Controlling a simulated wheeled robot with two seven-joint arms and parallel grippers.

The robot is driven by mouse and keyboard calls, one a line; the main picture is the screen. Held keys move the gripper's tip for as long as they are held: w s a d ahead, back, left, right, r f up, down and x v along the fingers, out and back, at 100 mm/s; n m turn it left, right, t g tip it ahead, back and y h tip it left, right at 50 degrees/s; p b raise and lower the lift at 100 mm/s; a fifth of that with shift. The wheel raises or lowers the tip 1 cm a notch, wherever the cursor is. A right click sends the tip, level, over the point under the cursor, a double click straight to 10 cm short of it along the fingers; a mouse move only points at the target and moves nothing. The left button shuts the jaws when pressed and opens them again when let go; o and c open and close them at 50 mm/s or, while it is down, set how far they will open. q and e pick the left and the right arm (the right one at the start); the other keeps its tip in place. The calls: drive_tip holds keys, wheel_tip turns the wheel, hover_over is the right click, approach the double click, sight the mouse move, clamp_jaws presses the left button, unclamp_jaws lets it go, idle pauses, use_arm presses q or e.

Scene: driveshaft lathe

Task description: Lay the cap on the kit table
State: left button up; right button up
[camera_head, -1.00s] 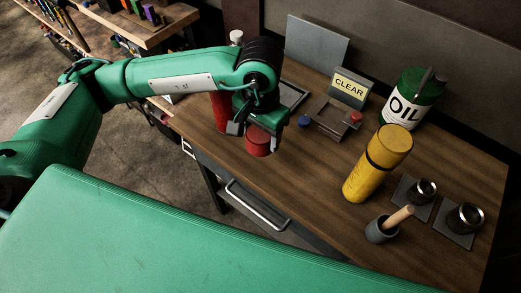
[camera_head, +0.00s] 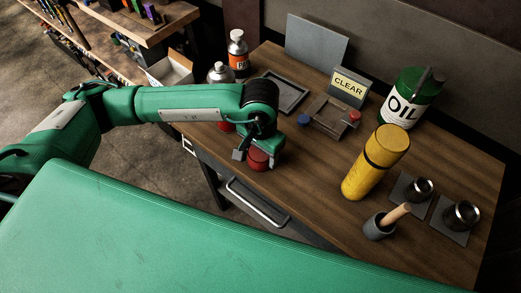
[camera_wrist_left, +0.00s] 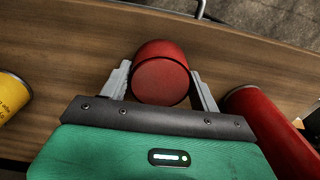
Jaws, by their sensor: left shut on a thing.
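My left gripper (camera_head: 258,157) is shut on a red cap (camera_head: 260,162) near the front left edge of the wooden kit table (camera_head: 300,190). In the left wrist view the cap (camera_wrist_left: 161,76) sits between the two fingers (camera_wrist_left: 160,85), with its round face towards the camera. The cap is low over the tabletop; I cannot tell whether it touches the wood. My right gripper is not in view.
A yellow flask (camera_head: 370,170), an oil can (camera_head: 408,100) and a CLEAR sign (camera_head: 348,88) stand to the right and back. A dark tray (camera_head: 286,93) is behind my gripper. A grey cup with a wooden handle (camera_head: 380,227) is at the front. The table between cap and flask is bare.

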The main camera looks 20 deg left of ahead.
use_arm(q)
drive_tip(key=shift+f, duration=0.15)
drive_tip(key=o, duration=0.9)
drive_tip(key=shift+r, duration=0.4)
wheel_tip(320, 180, up, 3)
drive_tip(key=shift+r+b, duration=0.1)
drive_tip(key=shift+b, duration=0.3)
wheel_tip(320, 180, up, 8)
drive_tip(key=shift+r+b, duration=0.2)
drive_tip(key=shift+b, duration=0.55)
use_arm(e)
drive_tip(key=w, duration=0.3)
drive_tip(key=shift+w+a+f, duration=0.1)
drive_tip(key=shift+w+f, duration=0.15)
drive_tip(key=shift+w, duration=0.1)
